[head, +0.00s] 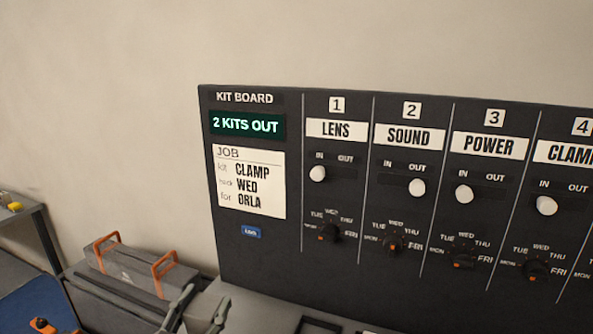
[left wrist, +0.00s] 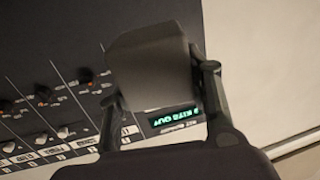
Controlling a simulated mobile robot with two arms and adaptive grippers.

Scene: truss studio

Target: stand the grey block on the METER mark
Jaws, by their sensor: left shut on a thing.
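My left gripper (head: 198,308) shows at the bottom edge of the head view, in front of the kit board's lower left corner. In the left wrist view its two fingers (left wrist: 160,86) are shut on a dark grey block (left wrist: 150,62), one finger on each side. The block is held up and looks tilted in that view, with the kit board behind it. The METER mark is in neither view. My right gripper is not in view.
The black kit board (head: 250,260), with sliders and dials, stands against the wall. A grey case (head: 128,270) with orange handles is left of my gripper. A blue surface (head: 35,308) with a small orange-and-black item lies at lower left. A table (head: 28,215) is at far left.

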